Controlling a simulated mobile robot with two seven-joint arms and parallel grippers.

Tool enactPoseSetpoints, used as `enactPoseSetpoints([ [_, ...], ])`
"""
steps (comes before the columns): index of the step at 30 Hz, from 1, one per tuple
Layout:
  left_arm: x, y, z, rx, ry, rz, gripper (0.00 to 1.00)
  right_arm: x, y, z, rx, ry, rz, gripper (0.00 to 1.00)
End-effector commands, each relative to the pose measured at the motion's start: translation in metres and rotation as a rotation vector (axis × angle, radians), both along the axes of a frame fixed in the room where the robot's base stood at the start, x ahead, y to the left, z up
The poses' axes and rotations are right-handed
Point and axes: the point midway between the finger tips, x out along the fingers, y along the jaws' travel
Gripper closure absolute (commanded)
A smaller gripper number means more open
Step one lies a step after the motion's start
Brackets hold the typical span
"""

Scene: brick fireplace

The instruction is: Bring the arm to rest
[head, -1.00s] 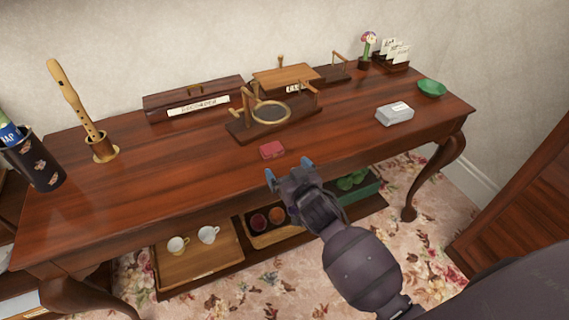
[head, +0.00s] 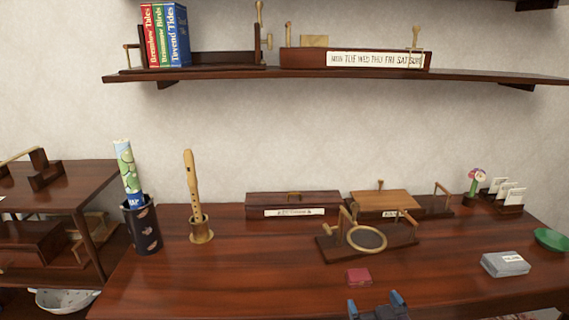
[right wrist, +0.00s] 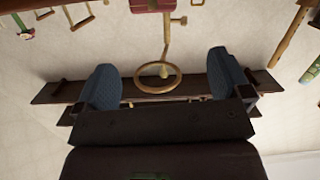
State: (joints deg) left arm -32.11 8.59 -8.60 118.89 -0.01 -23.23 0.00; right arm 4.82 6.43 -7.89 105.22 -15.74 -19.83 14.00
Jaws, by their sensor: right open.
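My right gripper (head: 376,303) shows at the bottom edge of the head view, by the front of the dark wooden table (head: 240,285). Most of the right arm is below the frame. In the right wrist view the open fingers (right wrist: 164,83) frame a wooden ring on a stand (right wrist: 160,91), which is beyond them and not held. My left gripper is in neither view.
The ring stand (head: 367,239), a grey box (head: 505,264) and a green dish (head: 552,239) stand on the table. A recorder (head: 193,185) and a dark cup (head: 142,226) are at the left. A wall shelf (head: 340,75) hangs above. The table's front left is clear.

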Motion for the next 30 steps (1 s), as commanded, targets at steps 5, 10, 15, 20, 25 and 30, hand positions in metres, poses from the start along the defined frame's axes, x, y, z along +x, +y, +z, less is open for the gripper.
enactPoseSetpoints([
  [5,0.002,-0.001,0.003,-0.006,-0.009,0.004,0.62,-0.041,-0.011,-0.016,-0.025,0.063,0.008,0.04],
  [10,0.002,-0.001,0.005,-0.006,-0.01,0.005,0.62,-0.087,-0.022,-0.037,-0.031,0.137,0.008,0.04],
  [15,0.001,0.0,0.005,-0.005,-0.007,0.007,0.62,-0.151,-0.037,-0.062,-0.014,0.242,-0.007,0.04],
  [20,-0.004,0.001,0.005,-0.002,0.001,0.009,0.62,-0.212,-0.05,-0.085,0.013,0.343,-0.037,0.04],
  [25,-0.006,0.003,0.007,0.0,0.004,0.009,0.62,-0.258,-0.06,-0.104,0.01,0.426,-0.064,0.04],
  [30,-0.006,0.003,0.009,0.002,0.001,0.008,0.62,-0.275,-0.063,-0.112,0.009,0.458,-0.074,0.04],
])
